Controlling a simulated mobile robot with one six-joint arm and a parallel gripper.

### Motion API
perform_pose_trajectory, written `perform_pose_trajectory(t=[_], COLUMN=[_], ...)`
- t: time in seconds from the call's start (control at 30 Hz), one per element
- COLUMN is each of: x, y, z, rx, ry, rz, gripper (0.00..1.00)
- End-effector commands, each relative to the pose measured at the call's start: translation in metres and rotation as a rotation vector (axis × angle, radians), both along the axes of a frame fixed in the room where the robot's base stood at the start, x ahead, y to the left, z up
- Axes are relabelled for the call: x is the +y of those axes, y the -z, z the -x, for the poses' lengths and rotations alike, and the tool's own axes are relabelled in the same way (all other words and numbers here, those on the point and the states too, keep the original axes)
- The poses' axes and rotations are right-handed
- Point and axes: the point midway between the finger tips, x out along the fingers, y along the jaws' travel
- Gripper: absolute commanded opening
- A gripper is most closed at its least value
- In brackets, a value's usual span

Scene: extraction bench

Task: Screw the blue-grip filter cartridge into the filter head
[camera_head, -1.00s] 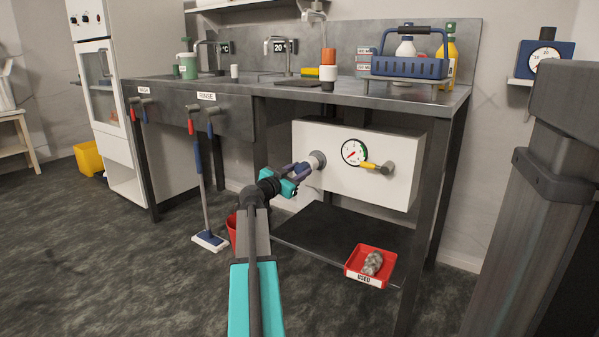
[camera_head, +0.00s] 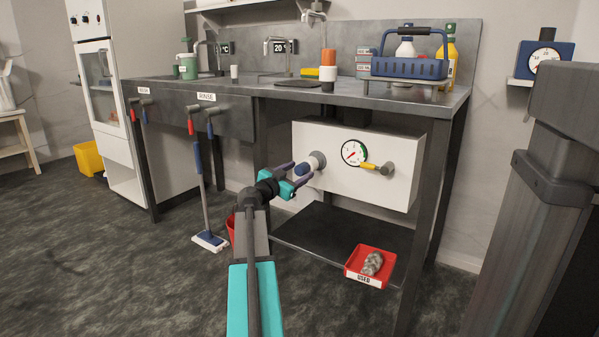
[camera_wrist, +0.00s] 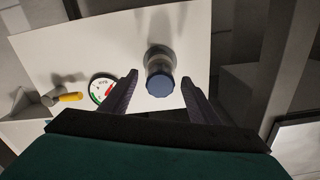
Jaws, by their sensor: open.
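The filter cartridge with its blue grip (camera_head: 302,169) sits in the round grey filter head (camera_head: 317,159) on the front of the white box (camera_head: 390,190) under the bench. In the wrist view the blue grip (camera_wrist: 159,85) faces me, with the grey filter head (camera_wrist: 160,55) behind it. How deep the thread is seated cannot be told. My gripper (camera_head: 293,172) is open. In the wrist view its fingers (camera_wrist: 158,88) stand apart on either side of the blue grip, with a gap on both sides.
A gauge (camera_head: 354,152) and a yellow-handled valve (camera_head: 375,167) are on the box, right of the head. A red tray marked USED (camera_head: 363,279) with a grey lump stands on the lower shelf.

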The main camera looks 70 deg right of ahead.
Motion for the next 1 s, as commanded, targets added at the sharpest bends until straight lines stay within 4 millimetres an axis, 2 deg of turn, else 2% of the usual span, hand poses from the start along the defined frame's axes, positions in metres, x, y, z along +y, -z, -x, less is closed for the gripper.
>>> perform_pose_trajectory(t=[1.0], x=[0.116], y=[-0.001], z=[-0.030], rx=[-0.001], ry=[-0.001], rz=[0.001], gripper=[0.55])
